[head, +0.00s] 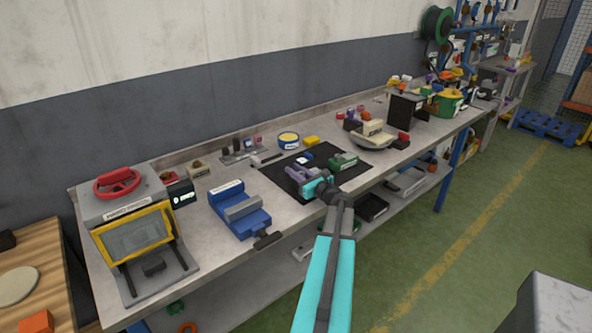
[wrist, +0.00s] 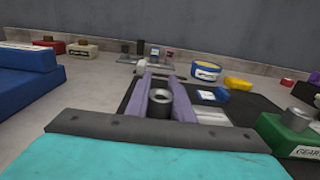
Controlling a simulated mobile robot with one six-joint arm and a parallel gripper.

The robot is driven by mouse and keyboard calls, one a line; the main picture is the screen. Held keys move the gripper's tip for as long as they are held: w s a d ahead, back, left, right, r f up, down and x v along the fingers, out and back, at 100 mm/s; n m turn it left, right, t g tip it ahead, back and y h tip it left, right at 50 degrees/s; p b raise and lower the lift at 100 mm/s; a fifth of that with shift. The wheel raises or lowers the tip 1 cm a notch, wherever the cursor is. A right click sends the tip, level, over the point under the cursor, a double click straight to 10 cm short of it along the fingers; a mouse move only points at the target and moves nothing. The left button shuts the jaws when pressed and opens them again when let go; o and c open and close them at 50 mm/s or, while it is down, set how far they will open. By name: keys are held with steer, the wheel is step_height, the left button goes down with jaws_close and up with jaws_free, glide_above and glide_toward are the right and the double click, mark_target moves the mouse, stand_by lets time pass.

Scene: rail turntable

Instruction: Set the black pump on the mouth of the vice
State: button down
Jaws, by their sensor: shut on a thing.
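The blue vice (head: 226,212) lies on the bench left of the black mat, with a grey jaw bar across it and a dark handle at its front. Part of it shows at the left of the wrist view (wrist: 25,88). My gripper (head: 299,174) is over the mat, right of the vice. In the wrist view its purple fingers (wrist: 168,100) are shut on a dark thing with a grey round hollow top, which looks like the black pump (wrist: 160,103). Its lower part is hidden, and I cannot tell whether it touches the mat.
A green gear pump (head: 343,161) stands on the black mat (head: 277,181), right of my gripper. A yellow-blue round tin (head: 288,140) and a yellow block (head: 311,141) are behind. A yellow-framed press (head: 132,235) stands left of the vice. Bare bench lies around the vice.

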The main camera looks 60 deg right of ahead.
steer(key=c, duration=2)
jaws_free()
steer(key=shift+f, duration=0.15)
steer(key=o, duration=0.5)
steer(key=shift+c, duration=0.2)
steer(key=shift+r, duration=0.25)
steer(key=b+v, duration=0.3)
steer(key=v, duration=0.9)
steer(key=shift+s, duration=0.1)
